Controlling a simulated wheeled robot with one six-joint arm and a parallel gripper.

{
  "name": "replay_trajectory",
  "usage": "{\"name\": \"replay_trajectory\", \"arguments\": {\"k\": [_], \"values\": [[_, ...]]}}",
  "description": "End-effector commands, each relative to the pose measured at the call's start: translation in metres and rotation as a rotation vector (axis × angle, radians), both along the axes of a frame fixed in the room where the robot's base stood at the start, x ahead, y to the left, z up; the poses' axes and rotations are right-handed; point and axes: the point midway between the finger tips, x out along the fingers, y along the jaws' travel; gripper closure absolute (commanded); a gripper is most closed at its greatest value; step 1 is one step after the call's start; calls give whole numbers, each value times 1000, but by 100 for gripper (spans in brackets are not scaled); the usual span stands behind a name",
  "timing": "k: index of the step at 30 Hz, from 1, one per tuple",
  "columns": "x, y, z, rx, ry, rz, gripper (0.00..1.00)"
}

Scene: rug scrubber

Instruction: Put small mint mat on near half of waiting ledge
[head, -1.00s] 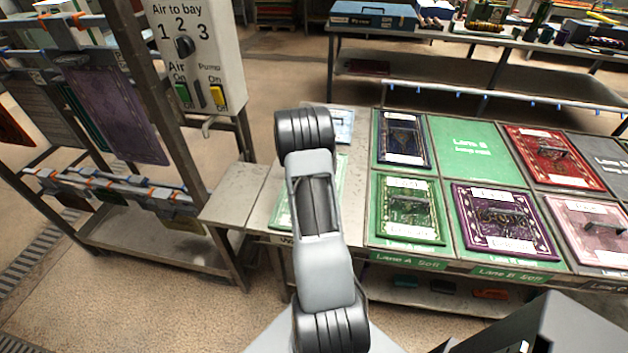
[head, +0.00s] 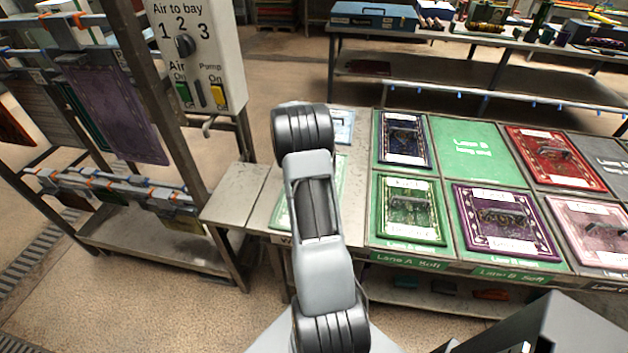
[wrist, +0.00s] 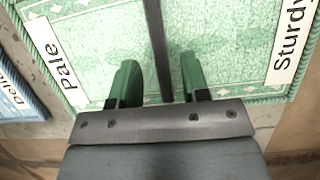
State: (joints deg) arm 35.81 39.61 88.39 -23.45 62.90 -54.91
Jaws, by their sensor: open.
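The mint mat (head: 281,213) lies flat on the near part of the waiting ledge (head: 262,212), partly hidden behind my arm in the head view. In the wrist view the mint mat (wrist: 215,40) is pale green with white labels reading "Pale" and "Sturdy". A dark upright handle bar (wrist: 155,40) runs across its middle. My gripper (wrist: 158,82) is open over the mat, with one green fingertip on each side of the bar and gaps between. My gripper is hidden by the arm in the head view.
A blue mat (head: 343,124) lies on the far part of the ledge; its edge shows in the wrist view (wrist: 20,95). Green, purple and other mats lie in the lanes (head: 470,150) to the right. A rack with a control box (head: 195,50) stands left.

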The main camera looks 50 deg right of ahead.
Motion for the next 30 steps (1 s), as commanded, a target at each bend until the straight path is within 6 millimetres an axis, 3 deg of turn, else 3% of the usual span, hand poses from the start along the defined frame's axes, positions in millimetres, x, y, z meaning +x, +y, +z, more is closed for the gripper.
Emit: {"name": "replay_trajectory", "arguments": {"k": [9, 21, 23, 26, 30], "values": [[19, 12, 53, -1, -2, 2, 58], [29, 25, 83, -3, -15, -3, 58], [30, 37, 91, -11, -40, -12, 58], [30, 73, 112, -26, -116, -44, 58], [19, 144, 144, -30, -264, -120, 58]]}}
